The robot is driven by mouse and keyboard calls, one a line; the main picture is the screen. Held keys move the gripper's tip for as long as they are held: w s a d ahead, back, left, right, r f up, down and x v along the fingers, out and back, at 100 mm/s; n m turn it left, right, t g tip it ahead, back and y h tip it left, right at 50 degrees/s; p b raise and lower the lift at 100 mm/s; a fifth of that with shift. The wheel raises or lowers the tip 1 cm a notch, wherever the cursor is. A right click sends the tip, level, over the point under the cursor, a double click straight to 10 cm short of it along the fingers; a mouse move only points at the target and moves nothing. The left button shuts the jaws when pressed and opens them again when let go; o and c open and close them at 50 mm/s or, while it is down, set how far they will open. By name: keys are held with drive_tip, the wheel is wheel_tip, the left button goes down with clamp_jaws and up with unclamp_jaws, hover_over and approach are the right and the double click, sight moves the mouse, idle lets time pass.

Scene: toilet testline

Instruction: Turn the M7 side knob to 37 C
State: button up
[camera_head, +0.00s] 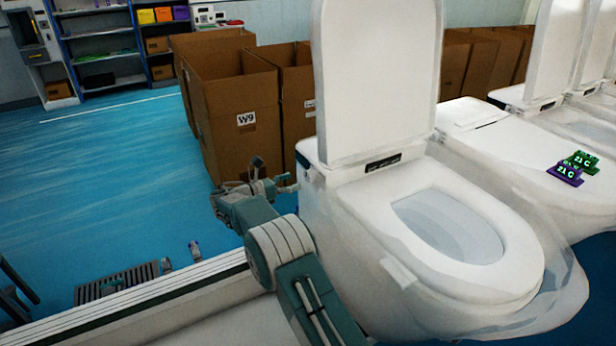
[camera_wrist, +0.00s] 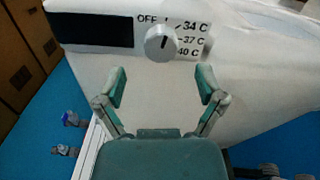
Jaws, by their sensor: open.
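The side knob (camera_wrist: 162,43) is a round grey dial on the white side of a toilet (camera_wrist: 90,62). Printed marks OFF, 34 C, 37 C and 40 C run from its upper left to its lower right. A dark line on the knob points about straight up, slightly right, between OFF and 34 C. My gripper (camera_wrist: 161,84) is open and empty, its two fingers apart below the knob in the wrist view, not touching it. In the head view my gripper (camera_head: 265,180) is beside the left flank of the nearest toilet (camera_head: 330,195); the knob cannot be made out there.
A black panel (camera_wrist: 92,30) lies left of the knob. Cardboard boxes (camera_head: 235,105) stand behind my gripper. More toilets stand to the right, one carrying green (camera_head: 580,160) and purple (camera_head: 566,174) 21 C tags. Blue floor at left is largely clear.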

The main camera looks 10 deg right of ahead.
sight(306, 177)
drive_tip(key=x, duration=0.5)
drive_tip(key=shift+w+d, duration=0.1)
drive_tip(key=shift+d, duration=0.05)
drive_tip(key=c, duration=1.2)
